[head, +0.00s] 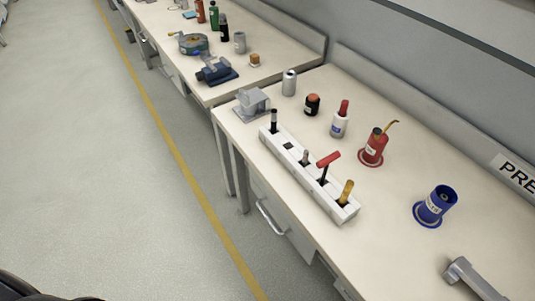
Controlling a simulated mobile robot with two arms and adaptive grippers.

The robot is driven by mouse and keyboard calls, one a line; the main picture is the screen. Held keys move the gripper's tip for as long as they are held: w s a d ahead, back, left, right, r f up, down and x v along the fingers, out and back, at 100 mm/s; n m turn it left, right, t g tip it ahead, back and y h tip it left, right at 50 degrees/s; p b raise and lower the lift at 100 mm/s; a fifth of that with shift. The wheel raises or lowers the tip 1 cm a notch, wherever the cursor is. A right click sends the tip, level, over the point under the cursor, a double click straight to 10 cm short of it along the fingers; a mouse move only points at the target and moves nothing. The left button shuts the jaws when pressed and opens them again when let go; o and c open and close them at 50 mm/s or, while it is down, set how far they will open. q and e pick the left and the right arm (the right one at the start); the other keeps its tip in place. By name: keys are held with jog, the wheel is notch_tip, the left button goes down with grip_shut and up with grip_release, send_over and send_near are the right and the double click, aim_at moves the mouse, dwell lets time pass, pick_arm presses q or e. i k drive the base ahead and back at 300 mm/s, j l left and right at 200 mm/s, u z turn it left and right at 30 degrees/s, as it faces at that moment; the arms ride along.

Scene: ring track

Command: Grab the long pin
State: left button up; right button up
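A white rectangular holder (318,190) lies along the front edge of the near bench, with several square slots. A tall dark pin with a light band (273,121) stands upright in its far-left slot; it looks like the long pin. A shorter grey pin (305,157) stands in a middle slot. A red T-handled tool (327,164) and a tool with a yellow-brown handle (346,190) stand in the slots nearer the right end. The slot between the dark pin and the grey pin looks empty. Neither of my grippers is in view.
A grey angled object (472,278) lies front right. A drawer handle (270,217) juts out. The floor (110,190) is clear.

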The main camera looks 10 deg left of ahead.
aim_at(306, 153)
jog(key=i+j+z, duration=0.15)
jog(key=j, duration=0.6)
jog(key=i+j+z, duration=0.15)
jog(key=j, duration=0.65)
jog(key=j+z, duration=0.15)
jog(key=j, duration=0.6)
